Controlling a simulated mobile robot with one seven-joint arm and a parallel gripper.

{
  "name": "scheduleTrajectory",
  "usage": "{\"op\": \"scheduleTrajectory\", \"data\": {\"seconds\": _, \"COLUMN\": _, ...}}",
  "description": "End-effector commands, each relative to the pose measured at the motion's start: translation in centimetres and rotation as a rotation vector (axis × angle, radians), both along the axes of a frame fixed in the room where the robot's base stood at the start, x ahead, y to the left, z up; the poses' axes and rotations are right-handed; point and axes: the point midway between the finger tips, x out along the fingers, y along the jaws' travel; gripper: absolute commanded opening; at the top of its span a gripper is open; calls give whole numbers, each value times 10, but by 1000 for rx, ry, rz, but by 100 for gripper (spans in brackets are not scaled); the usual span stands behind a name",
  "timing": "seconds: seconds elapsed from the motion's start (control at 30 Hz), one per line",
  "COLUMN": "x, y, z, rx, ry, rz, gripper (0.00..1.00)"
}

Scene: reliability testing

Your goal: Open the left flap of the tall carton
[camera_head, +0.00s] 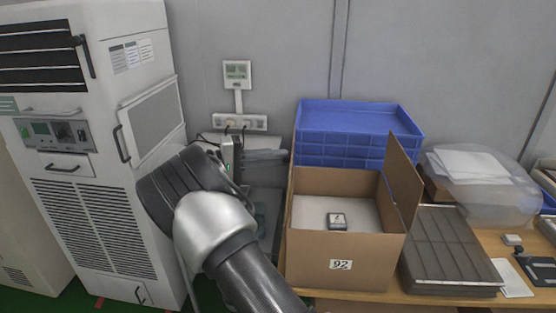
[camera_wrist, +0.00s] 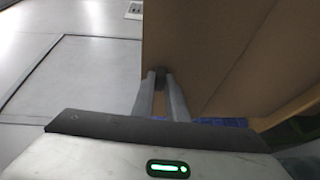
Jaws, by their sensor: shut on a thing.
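The tall carton (camera_head: 330,245) is a brown box marked 92 on the table, its top open. Its right flap (camera_head: 403,182) stands up, leaning outward. A small grey device (camera_head: 337,221) lies inside on a pale surface. My gripper (camera_head: 286,153) reaches in from the left at the carton's upper left edge. In the wrist view, my gripper (camera_wrist: 159,76) is shut on the edge of a brown cardboard panel (camera_wrist: 215,50), seemingly the left flap. I cannot make out the left flap in the head view.
Blue stacked crates (camera_head: 358,120) stand behind the carton. A grey ribbed panel (camera_head: 448,250) and a clear bin (camera_head: 482,183) are on its right. A tall white cabinet (camera_head: 95,140) stands at the left. A socket strip (camera_head: 239,122) is on the wall behind my arm.

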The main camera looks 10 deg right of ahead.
Motion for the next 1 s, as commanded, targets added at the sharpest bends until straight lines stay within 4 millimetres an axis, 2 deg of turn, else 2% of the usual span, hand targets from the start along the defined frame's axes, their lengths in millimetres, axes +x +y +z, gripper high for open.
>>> {"op": "scheduleTrajectory", "data": {"seconds": 0.03, "x": 0, "y": 4, "z": -5, "rx": 10, "ry": 2, "rz": 5, "gripper": 0}}
{"op": "scheduleTrajectory", "data": {"seconds": 0.5, "x": 0, "y": 6, "z": -10, "rx": 17, "ry": 6, "rz": 8, "gripper": 0}}
{"op": "scheduleTrajectory", "data": {"seconds": 0.53, "x": 0, "y": 6, "z": -11, "rx": 17, "ry": 7, "rz": 8, "gripper": 15}}
{"op": "scheduleTrajectory", "data": {"seconds": 0.63, "x": 0, "y": 5, "z": -10, "rx": 15, "ry": 7, "rz": 7, "gripper": 32}}
{"op": "scheduleTrajectory", "data": {"seconds": 1.0, "x": 0, "y": 8, "z": -6, "rx": 10, "ry": 3, "rz": 5, "gripper": 32}}
